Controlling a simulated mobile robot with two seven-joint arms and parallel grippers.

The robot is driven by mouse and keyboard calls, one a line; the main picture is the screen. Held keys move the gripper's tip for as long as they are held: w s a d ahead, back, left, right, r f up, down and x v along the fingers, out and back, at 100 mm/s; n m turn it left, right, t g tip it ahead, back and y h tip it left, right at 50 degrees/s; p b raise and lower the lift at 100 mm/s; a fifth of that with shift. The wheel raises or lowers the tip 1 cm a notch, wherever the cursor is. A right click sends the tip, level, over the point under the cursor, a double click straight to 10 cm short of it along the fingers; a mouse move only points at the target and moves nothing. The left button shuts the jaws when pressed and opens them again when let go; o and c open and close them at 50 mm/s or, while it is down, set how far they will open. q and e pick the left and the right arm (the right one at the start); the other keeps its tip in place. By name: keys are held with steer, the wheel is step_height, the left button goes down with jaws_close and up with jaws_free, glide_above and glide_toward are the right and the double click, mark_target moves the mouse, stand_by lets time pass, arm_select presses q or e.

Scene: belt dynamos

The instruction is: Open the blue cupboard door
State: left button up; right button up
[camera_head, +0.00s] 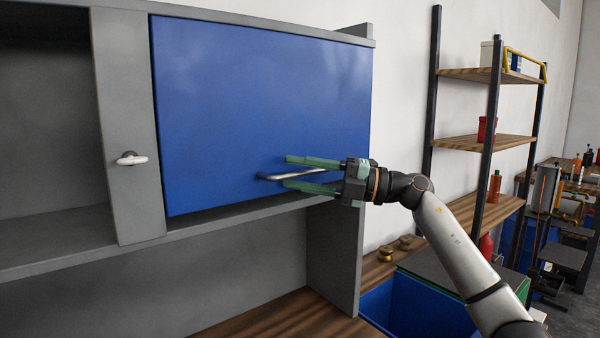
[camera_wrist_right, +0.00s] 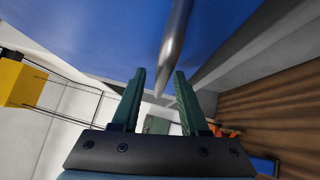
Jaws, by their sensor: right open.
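The blue cupboard door (camera_head: 262,105) fills the upper middle of the head view and looks shut in its grey frame. It also shows at the top of the right wrist view (camera_wrist_right: 100,30). A metal bar handle (camera_head: 272,177) sits low on the door, running sideways. My right gripper (camera_head: 287,173) is open, with its green fingers above and below the handle. In the right wrist view the handle (camera_wrist_right: 174,45) reaches down between the two fingertips (camera_wrist_right: 160,82). I cannot tell whether either finger touches it. My left gripper is not in view.
A grey panel with a white knob (camera_head: 131,159) stands left of the door, beside an open dark compartment. A wooden worktop (camera_head: 275,318) lies below. A blue bin (camera_head: 400,308) stands below my right arm. Shelves (camera_head: 485,142) stand at the right against the wall.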

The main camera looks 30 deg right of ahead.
jaws_close()
stand_by(1.3)
